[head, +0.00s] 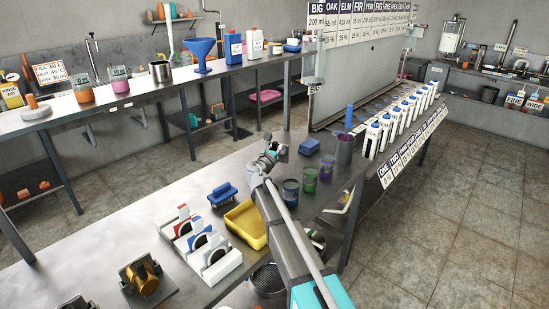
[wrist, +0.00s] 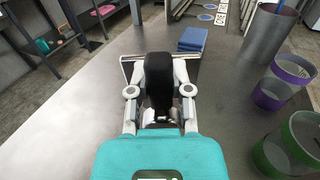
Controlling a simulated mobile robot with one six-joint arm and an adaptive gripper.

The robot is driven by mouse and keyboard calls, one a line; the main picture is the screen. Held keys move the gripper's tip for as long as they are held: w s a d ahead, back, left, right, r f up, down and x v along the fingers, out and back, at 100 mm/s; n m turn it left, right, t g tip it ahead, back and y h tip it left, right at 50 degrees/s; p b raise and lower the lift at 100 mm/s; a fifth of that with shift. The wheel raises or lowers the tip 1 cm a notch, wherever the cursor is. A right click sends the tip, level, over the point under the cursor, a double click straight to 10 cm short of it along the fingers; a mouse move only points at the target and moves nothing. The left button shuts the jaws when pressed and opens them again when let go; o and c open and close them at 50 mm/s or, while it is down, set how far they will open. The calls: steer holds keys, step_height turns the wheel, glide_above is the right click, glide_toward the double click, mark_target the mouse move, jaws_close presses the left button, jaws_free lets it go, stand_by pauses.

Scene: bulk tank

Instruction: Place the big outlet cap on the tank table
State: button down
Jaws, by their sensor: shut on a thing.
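My gripper (head: 276,148) is over the near steel table (head: 130,225), close to its far end. In the wrist view my gripper (wrist: 160,90) is shut on a black rounded thing (wrist: 158,72), held between its two pale fingers. This may be the big outlet cap; its far side and lower part are hidden. A flat silver edge (wrist: 128,68) shows beyond the fingers; I cannot tell whether it belongs to the held thing. No table in view is clearly marked as the tank table.
Blue blocks (head: 309,146) lie just beyond my gripper. A grey pot (head: 344,150) and purple and green cups (head: 310,180) stand to its right. A yellow tray (head: 246,224) and white stands (head: 214,257) are nearer. Bare steel lies to its left.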

steer(key=shift+f, duration=0.1)
steer(key=shift+w+a+f+b, duration=0.1)
steer(key=shift+w+f+b, duration=0.35)
steer(key=shift+f+b, duration=1.45)
steer(key=shift+b, duration=0.05)
steer(key=shift+f, duration=0.15)
steer(key=c, duration=0.5)
jaws_free()
steer(key=shift+c, duration=0.2)
steer(key=shift+r, duration=0.2)
steer(key=v, duration=1.2)
steer(key=shift+s, duration=0.1)
